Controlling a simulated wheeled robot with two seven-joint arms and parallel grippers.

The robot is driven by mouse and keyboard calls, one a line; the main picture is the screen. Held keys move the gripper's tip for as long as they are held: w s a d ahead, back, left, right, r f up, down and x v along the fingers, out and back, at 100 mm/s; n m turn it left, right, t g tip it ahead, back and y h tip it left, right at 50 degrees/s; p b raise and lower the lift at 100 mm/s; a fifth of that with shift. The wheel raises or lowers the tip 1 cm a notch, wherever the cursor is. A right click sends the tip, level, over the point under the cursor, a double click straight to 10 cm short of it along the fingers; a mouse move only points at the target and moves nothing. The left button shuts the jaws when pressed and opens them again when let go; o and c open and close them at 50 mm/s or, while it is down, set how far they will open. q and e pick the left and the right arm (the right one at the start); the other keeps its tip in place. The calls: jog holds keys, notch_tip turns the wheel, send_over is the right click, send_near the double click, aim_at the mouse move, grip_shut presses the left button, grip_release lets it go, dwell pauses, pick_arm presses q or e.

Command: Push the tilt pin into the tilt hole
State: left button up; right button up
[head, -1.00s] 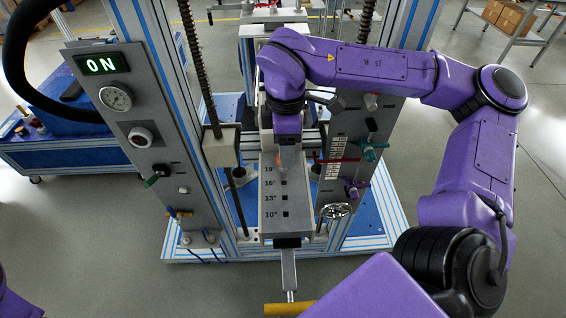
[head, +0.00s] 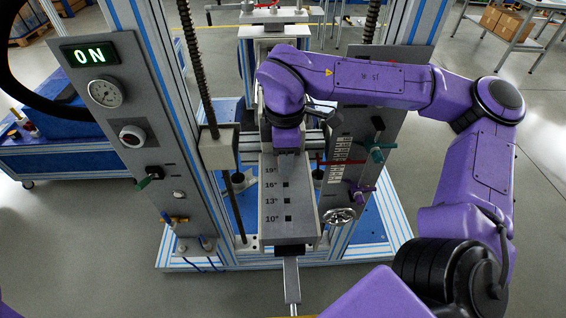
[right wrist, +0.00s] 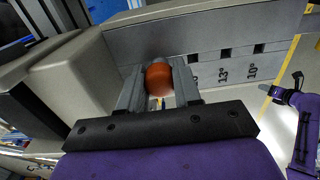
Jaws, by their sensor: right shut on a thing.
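The grey tilt plate (head: 306,205) has a row of square tilt holes marked 19°, 16°, 13° and 10°. The 16° hole (head: 286,184) and the 13° hole (head: 287,201) look empty. My right gripper (head: 286,153) is at the upper end of this row, by the 19° mark. In the right wrist view its fingers (right wrist: 160,88) are shut on the orange knob of the tilt pin (right wrist: 159,78). The pin's far end is hidden, so I cannot tell whether it is in a hole.
A control panel with an ON display (head: 90,54) and gauge (head: 105,93) stands at left. A right panel carries a red lever (head: 341,161), a teal handle (head: 376,154) and a handwheel (head: 340,216). A threaded rod (head: 197,75) rises left of the plate.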

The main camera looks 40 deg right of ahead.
jog(key=shift+r+p, duration=1.75)
jog(key=shift+r, duration=1)
jog(key=shift+w+r+p, duration=0.1)
jog(key=shift+r+p, duration=0.3)
jog(key=shift+r, duration=0.15)
jog(key=shift+r+p, duration=0.85)
jog(key=shift+r, duration=0.65)
jog(key=shift+f, duration=0.1)
